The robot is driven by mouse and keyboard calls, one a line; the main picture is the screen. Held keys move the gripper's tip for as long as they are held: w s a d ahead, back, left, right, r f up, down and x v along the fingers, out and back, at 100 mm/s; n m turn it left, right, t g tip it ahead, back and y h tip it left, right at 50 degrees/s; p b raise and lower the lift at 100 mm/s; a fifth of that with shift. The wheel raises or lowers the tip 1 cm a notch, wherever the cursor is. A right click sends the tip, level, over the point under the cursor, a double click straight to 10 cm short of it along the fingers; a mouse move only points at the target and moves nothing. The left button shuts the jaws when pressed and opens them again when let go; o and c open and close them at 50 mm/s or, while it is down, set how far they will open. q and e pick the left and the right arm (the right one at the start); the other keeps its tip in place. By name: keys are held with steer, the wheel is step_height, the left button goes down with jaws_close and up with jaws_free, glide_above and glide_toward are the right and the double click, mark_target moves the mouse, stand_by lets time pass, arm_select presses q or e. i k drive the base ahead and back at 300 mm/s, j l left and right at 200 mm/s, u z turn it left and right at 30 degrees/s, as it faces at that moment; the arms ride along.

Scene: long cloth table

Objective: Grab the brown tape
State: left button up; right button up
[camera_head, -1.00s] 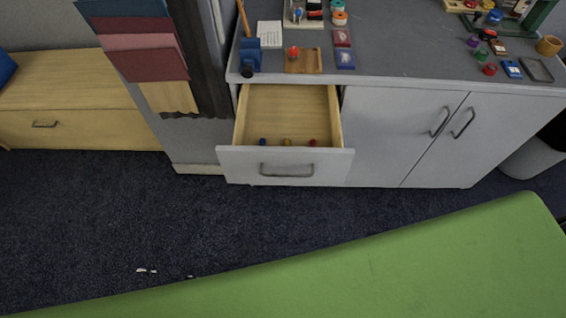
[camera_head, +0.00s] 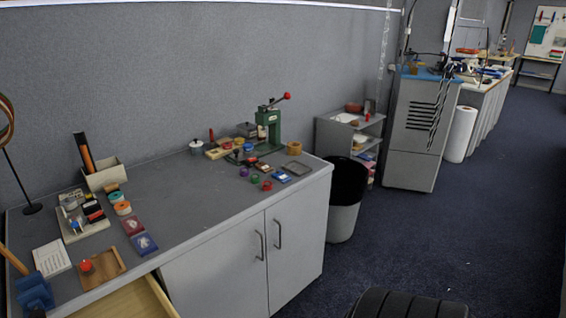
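A brownish-tan roll (camera_head: 294,148), which looks like the brown tape, stands near the far right end of the grey cabinet top (camera_head: 190,195). It is by the back wall, to the right of the green press (camera_head: 268,128) and behind a dark shallow tray (camera_head: 297,169). It appears unobstructed from this side. Neither of my grippers is in view.
Orange-topped rolls (camera_head: 122,208), coloured cards (camera_head: 144,243) and a wooden tray (camera_head: 101,270) lie on the left of the cabinet. Its drawer (camera_head: 130,302) is open. A dark bin (camera_head: 345,200) stands beside it. Carpet (camera_head: 470,215) is clear to the right.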

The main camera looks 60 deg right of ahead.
mark_target(294, 149)
steer(key=z, duration=1.95)
